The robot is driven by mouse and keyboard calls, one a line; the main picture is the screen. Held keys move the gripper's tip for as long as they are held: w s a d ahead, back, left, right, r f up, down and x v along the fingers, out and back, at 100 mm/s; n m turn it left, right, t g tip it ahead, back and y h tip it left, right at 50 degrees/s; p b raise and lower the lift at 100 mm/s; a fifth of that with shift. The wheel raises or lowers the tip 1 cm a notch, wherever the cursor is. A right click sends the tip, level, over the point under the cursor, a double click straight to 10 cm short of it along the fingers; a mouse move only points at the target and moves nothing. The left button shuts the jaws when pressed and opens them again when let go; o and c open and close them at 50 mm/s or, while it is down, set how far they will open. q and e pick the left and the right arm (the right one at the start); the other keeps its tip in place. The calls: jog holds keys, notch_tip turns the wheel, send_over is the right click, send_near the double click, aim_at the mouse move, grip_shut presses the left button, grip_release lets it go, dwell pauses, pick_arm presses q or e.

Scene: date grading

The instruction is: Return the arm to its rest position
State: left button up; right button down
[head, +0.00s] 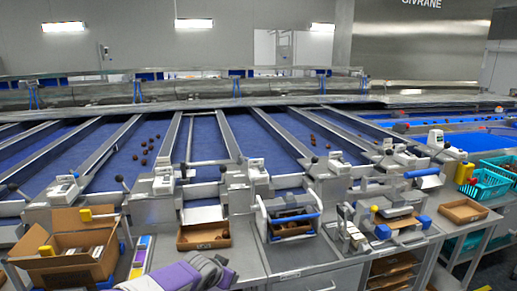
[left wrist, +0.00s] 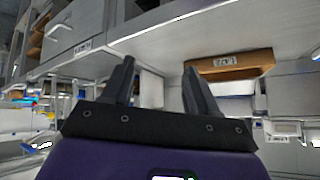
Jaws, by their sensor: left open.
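My left gripper (left wrist: 159,66) is open in the left wrist view, its two dark fingers spread with nothing between them. In the head view my purple left arm (head: 180,277) comes in at the bottom edge, in front of the steel bench. The fingers are not clearly visible there. In the left wrist view a brown tray (left wrist: 235,64) with a label shows beyond the right finger, apart from it. My right gripper is in neither view.
A cardboard box (head: 65,262) stands at the left of the bench. A shallow brown tray (head: 191,243) and a white-handled scale-like unit (head: 287,226) are near my arm. Blue sorting lanes (head: 112,160) with several dark dates lie behind. Teal crates (head: 486,184) are at right.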

pick_arm(q)
jog(key=s+f+n+g+h+p, duration=0.15)
jog(key=s+f, duration=0.25)
jog(key=f, duration=0.4)
jog(key=s+f+n+g, duration=0.1)
jog(key=s+f+g, duration=0.1)
jog(key=s+f, duration=0.4)
jog(key=s+f+n+g, duration=0.1)
jog(key=s+f, duration=0.2)
jog(key=f, duration=0.6)
jog(key=s+f+n+g+p, duration=0.1)
jog(key=s+f, duration=0.3)
jog(key=s, duration=0.5)
jog(key=s+f+n+g, duration=0.2)
jog(key=s+f, duration=0.3)
jog(key=s, duration=0.5)
jog(key=shift+s+d+n+h+p, duration=0.15)
jog(key=shift+s+n+h+p, duration=0.2)
jog(key=shift+n, duration=0.5)
jog(key=shift+w, duration=0.1)
